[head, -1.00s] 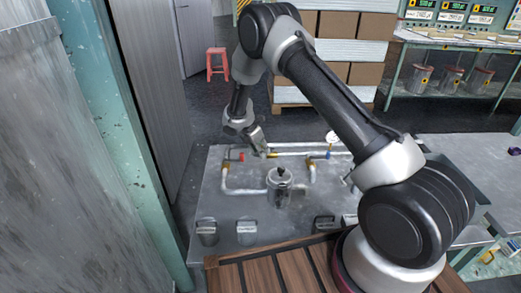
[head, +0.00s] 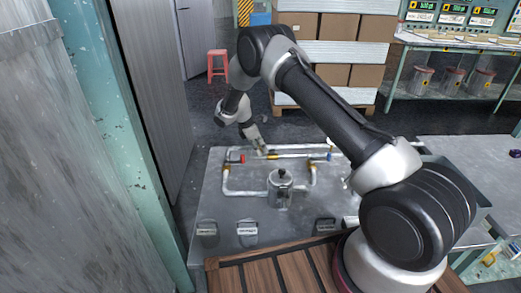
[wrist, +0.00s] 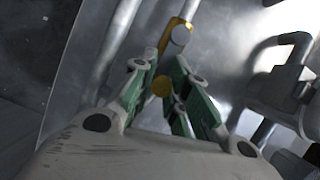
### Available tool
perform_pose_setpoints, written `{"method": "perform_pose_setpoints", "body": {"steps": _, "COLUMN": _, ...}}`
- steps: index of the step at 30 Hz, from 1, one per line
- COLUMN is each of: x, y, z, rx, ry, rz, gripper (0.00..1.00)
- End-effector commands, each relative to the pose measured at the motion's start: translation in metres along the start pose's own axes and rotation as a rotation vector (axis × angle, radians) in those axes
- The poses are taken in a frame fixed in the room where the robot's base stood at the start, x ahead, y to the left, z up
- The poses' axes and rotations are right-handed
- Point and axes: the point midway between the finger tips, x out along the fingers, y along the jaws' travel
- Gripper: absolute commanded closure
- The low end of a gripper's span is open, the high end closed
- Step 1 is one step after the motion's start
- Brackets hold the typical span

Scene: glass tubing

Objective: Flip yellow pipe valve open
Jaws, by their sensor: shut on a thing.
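In the wrist view the green-padded fingers close around a round yellow piece (wrist: 161,86), which I take to be part of the yellow valve. A brass-yellow fitting (wrist: 174,38) lies just beyond the fingertips. The fingers hide part of the valve, so the exact handle angle is unclear.
A metal canister (head: 280,186) stands in front of the pipes. Several grey padlock-like blocks (head: 247,230) line the table's (head: 208,190) front. A small gauge (head: 330,143) rises at the back. A teal-edged wall (head: 125,150) stands close on the left.

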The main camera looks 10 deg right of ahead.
Motion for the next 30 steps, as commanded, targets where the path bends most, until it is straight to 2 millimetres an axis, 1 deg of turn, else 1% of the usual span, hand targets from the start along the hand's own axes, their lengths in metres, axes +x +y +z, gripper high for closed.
{"method": "perform_pose_setpoints", "body": {"steps": 5, "x": -0.001, "y": 0.001, "z": 0.000, "rx": -0.001, "ry": 0.001, "rz": 0.004, "gripper": 1.00}}
{"method": "perform_pose_setpoints", "body": {"steps": 6, "x": -0.001, "y": 0.001, "z": 0.000, "rx": -0.001, "ry": 0.001, "rz": 0.004, "gripper": 0.78}}
{"method": "perform_pose_setpoints", "body": {"steps": 9, "x": -0.001, "y": 0.001, "z": 0.000, "rx": -0.001, "ry": 0.001, "rz": 0.004, "gripper": 0.62}}
{"method": "perform_pose_setpoints", "body": {"steps": 17, "x": -0.001, "y": 0.001, "z": 0.000, "rx": -0.002, "ry": 0.001, "rz": 0.003, "gripper": 0.62}}
{"method": "perform_pose_setpoints", "body": {"steps": 20, "x": -0.005, "y": 0.001, "z": 0.000, "rx": -0.002, "ry": 0.001, "rz": 0.004, "gripper": 0.62}}
{"method": "perform_pose_setpoints", "body": {"steps": 23, "x": -0.018, "y": 0.001, "z": 0.000, "rx": -0.002, "ry": 0.001, "rz": 0.005, "gripper": 0.62}}
{"method": "perform_pose_setpoints", "body": {"steps": 30, "x": -0.071, "y": 0.001, "z": 0.000, "rx": -0.001, "ry": 0.002, "rz": 0.006, "gripper": 0.62}}
